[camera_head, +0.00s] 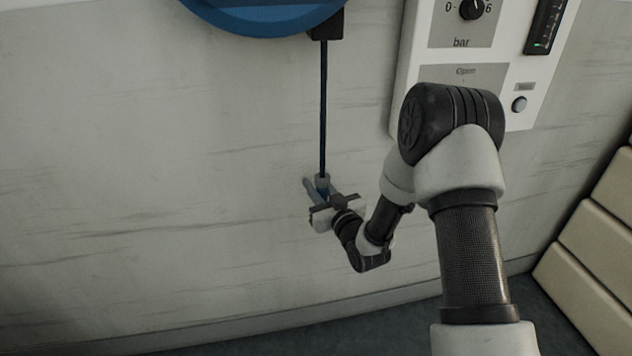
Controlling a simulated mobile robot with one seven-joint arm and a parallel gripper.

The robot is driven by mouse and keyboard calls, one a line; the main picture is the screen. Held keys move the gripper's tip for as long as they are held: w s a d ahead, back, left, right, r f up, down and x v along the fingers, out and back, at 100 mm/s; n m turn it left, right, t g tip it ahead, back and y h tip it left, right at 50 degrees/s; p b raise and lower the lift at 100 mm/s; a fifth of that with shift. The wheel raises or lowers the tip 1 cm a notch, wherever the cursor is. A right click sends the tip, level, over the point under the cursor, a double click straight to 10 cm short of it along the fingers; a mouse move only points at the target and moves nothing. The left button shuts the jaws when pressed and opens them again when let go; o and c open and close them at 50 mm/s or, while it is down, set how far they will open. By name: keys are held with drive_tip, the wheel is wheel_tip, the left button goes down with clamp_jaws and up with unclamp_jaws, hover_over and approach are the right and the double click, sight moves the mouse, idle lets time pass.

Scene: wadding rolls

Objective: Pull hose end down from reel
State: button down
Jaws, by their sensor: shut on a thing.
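The blue hose reel (265,18) is on the wall at the top, cut off by the picture edge. A dark outlet block (328,25) sits at its lower right. The thin dark hose (323,110) runs straight down from this block. The hose ends in a grey-blue end piece (321,183) with a blue part slanting to its left. My gripper (322,203) is shut on the hose end, low in front of the wall. My gripper body hides the lower part of the end piece.
A white control panel (405,75) with a dial (471,9), a gauge and a round button (519,104) is at the upper right, partly behind my arm. Cream rolls or padded blocks (590,235) are stacked at the right. The wall on the left is bare, and dark floor shows below.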

drive_tip(key=c, duration=1.5)
unclamp_jaws()
drive_tip(key=p+v, duration=0.1)
drive_tip(key=v, duration=1.6)
drive_tip(key=shift+s+r+p, duration=0.1)
drive_tip(key=shift+s+p, duration=0.05)
drive_tip(key=shift+p, duration=0.25)
